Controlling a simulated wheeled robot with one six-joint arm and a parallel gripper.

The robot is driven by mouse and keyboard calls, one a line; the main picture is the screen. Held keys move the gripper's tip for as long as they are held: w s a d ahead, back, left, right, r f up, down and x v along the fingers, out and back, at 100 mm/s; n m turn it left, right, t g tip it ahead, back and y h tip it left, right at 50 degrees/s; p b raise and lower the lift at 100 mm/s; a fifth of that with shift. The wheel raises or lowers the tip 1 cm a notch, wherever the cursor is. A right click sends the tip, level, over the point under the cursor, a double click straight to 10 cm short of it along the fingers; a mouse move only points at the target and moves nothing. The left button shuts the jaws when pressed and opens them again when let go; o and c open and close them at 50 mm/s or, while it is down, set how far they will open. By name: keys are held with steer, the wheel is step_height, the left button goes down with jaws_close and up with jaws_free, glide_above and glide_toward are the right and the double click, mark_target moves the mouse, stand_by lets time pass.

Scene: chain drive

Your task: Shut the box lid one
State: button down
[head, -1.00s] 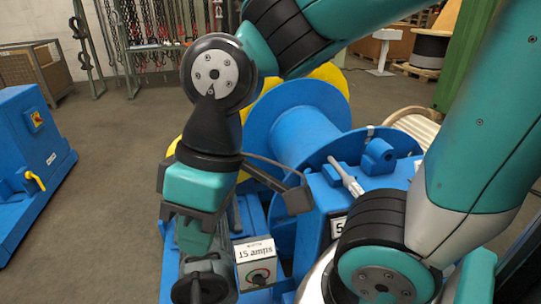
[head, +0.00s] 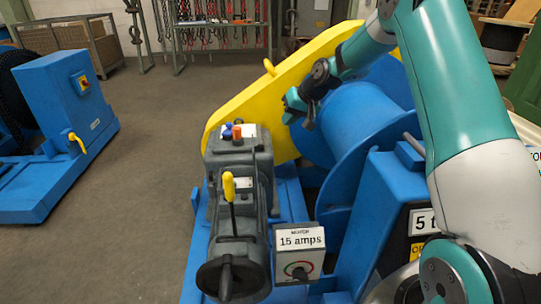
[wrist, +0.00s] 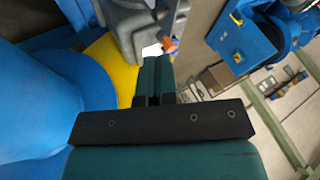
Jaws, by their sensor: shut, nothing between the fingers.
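No box lid can be made out for certain. A large yellow chain cover (head: 262,100) stands tilted behind a grey motor unit (head: 240,205); part of the yellow cover also shows in the wrist view (wrist: 112,62). My gripper (head: 294,106) is in front of the yellow cover, near the left end of a blue drum (head: 350,120). In the wrist view my gripper (wrist: 158,62) is shut and empty, its fingertips pointing towards a white plate with an orange button (wrist: 170,46). I cannot tell whether it touches the cover.
A box marked "15 amps" (head: 299,250) sits at the front right of the motor. A yellow-handled lever (head: 229,187) rises from the motor. A blue machine (head: 62,130) stands at the left, with free floor between. Racks of chains (head: 225,35) stand at the back.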

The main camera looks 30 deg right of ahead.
steer(key=w+d+f+m, duration=0.1)
steer(key=w+d+f, duration=0.1)
steer(key=d+f, duration=0.3)
steer(key=w+a+f, duration=0.6)
steer(key=f, duration=0.1)
steer(key=shift+w+a+f+t+b, duration=0.25)
steer(key=shift+a+t+b, duration=0.1)
steer(key=shift+a+t, duration=0.05)
